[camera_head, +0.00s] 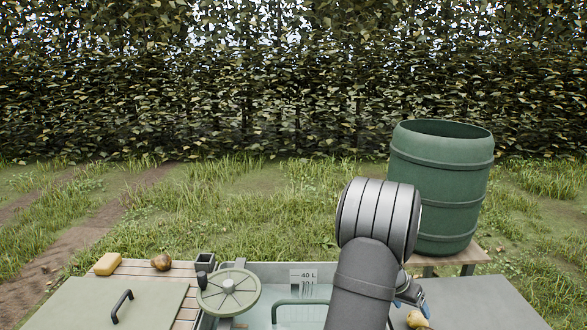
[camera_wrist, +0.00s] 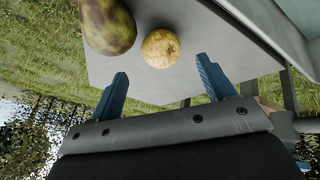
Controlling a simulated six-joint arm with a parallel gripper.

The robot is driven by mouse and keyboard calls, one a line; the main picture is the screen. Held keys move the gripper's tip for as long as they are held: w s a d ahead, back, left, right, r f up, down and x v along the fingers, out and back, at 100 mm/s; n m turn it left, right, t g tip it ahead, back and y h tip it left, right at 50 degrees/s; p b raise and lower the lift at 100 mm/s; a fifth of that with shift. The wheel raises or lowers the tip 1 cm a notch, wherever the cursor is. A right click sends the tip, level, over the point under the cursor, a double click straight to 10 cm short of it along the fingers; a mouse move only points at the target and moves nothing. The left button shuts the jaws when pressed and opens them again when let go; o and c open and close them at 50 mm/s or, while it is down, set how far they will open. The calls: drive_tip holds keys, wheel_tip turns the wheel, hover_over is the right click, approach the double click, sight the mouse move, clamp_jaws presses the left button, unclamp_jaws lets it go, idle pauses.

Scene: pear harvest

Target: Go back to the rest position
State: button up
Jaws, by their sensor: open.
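My gripper (camera_wrist: 162,66) is open in the wrist view, its two blue fingers apart with nothing between them. Beyond the fingertips a small yellow pear (camera_wrist: 160,48) lies on a grey surface (camera_wrist: 135,77). A larger brownish-green pear (camera_wrist: 108,24) is beside it, cut off by the picture's top edge. In the head view my arm reaches down to the right of the water basin and hides most of my gripper (camera_head: 410,293). A yellow pear (camera_head: 417,319) shows just below it on the grey panel (camera_head: 470,302).
A tall green barrel (camera_head: 440,185) stands at the right behind my arm. A water basin (camera_head: 255,322) marked 40 L is in the middle, with a spoked wheel (camera_head: 228,291) at its left.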

drive_tip(key=w+v, duration=0.1)
drive_tip(key=v, duration=0.6)
drive_tip(key=x, duration=0.8)
drive_tip(key=s+x, duration=0.1)
drive_tip(key=x, duration=0.3)
drive_tip(key=shift+s+f, duration=0.1)
drive_tip(key=shift+f, duration=0.05)
drive_tip(key=r, duration=0.5)
drive_tip(key=shift+s+d, duration=0.15)
drive_tip(key=shift+s, duration=0.05)
drive_tip(key=s+d+r, duration=0.5)
drive_tip(key=s+r, duration=0.2)
drive_tip(key=s, duration=0.3)
drive_tip(key=n+t, duration=0.1)
drive_tip(key=n, duration=0.1)
approach(415, 314)
drive_tip(key=w+a+r, duration=0.2)
drive_tip(key=a, duration=0.5)
drive_tip(key=w+a+f+n, duration=0.1)
drive_tip(key=w+a, duration=0.1)
drive_tip(key=a, duration=0.7)
drive_tip(key=w+a+f+n+t+y, duration=0.1)
drive_tip(key=w+a, duration=0.2)
drive_tip(key=a, duration=0.6)
drive_tip(key=shift+f+n, duration=0.3)
drive_tip(key=shift+f, duration=0.05)
drive_tip(key=shift+s+a+r, duration=0.1)
